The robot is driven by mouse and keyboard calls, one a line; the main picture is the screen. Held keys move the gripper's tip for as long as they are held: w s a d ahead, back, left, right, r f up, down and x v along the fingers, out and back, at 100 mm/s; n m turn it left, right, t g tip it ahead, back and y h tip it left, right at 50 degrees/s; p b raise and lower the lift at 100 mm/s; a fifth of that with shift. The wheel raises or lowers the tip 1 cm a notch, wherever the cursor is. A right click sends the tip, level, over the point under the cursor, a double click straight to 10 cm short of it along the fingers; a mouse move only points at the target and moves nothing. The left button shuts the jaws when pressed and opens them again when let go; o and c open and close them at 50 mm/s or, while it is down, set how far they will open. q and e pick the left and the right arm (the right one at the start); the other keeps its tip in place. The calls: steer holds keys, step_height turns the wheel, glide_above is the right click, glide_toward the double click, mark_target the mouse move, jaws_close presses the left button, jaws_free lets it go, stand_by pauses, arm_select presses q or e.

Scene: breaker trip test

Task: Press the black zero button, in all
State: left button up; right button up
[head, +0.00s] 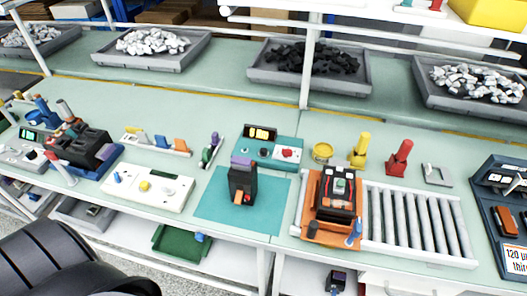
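A teal instrument box (275,152) with a lit amber display (261,133) stands in the middle of the bench. Its top has a small dark button (264,153), a red knob (288,154) and a purple part at its left. I cannot read any label, so I cannot tell whether the dark button is the black zero button. A black breaker-like block (242,182) with an orange lever stands on the teal mat (212,205) in front of the box. Neither of my grippers is in view, and nothing touches the box.
An orange fixture (313,234) holding a black device (337,195) stands right of the mat, beside a roller conveyor (420,225). A white panel (150,187) is at the left. Yellow (360,152) and red (399,158) upright pieces stand behind the fixture. Grey bins line the back.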

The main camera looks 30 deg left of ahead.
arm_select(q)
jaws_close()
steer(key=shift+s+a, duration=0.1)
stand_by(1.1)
